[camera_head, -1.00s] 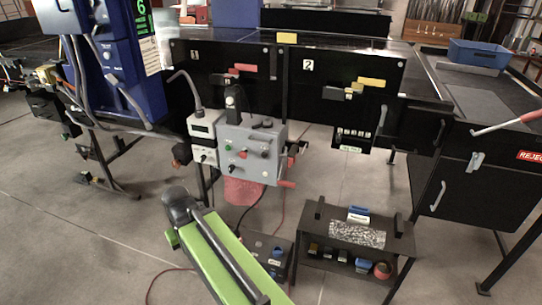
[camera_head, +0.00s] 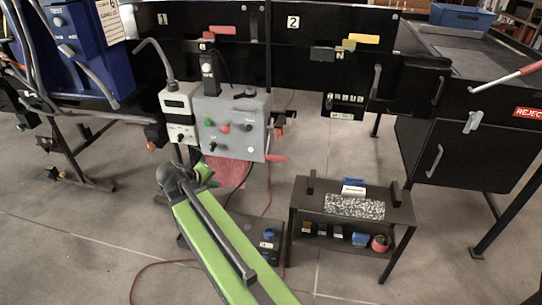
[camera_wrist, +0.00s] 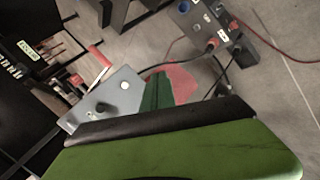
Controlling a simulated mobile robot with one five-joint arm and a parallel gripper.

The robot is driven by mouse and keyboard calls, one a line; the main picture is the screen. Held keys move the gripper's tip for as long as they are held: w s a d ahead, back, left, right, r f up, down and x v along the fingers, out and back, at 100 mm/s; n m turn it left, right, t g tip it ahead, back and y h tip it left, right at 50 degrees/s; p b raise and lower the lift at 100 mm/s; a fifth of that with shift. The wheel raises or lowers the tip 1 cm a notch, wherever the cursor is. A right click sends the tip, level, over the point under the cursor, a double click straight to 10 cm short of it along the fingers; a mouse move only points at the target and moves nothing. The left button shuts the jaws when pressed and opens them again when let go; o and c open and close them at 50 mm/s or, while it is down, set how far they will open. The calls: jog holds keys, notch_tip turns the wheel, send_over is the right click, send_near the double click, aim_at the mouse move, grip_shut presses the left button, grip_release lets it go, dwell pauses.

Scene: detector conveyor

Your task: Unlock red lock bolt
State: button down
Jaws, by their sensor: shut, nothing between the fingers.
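The red lock bolt handle (camera_head: 219,31) lies across the black panel marked 1, at the top of the head view. A small dark block with a label (camera_head: 207,44) sits just under its left end. My gripper (camera_head: 204,174) is low in the head view, at the end of my green arm, well below and apart from the red bolt. Its green fingers (camera_wrist: 156,91) show in the wrist view, shut and empty, in front of a red mesh bin. The red lock bolt cannot be made out clearly in the wrist view.
A grey control box (camera_head: 236,124) with knobs and a red-handled lever (camera_head: 275,157) stands between my gripper and the panel. A yellow handle (camera_head: 363,40) is on panel 2. A low black table (camera_head: 300,190) stands at right. A cable crosses the floor.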

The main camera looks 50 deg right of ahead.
jog(key=w+d+r+n+t+h+b, duration=0.1)
jog(key=d+h+b, duration=0.3)
jog(key=d, duration=0.5)
jog(key=w+d+r+n+t+h+b, duration=0.1)
jog(key=d+r+n+t+h+b, duration=0.1)
jog(key=d+h+b, duration=0.3)
jog(key=d+n, duration=0.1)
jog(key=d, duration=0.3)
jog(key=shift+d+r+b, duration=0.3)
jog(key=shift+d+b, duration=0.05)
jog(key=shift+b, duration=0.05)
jog(key=x, duration=1)
jog(key=shift+w+d+f, duration=0.1)
jog(key=shift+w+d, duration=0.05)
jog(key=shift+d, duration=0.05)
jog(key=s, duration=0.1)
jog(key=s+d, duration=0.1)
jog(key=shift+s, duration=0.4)
jog(key=shift+s+d, duration=0.35)
jog(key=shift+s, duration=0.1)
jog(key=shift+a, duration=0.15)
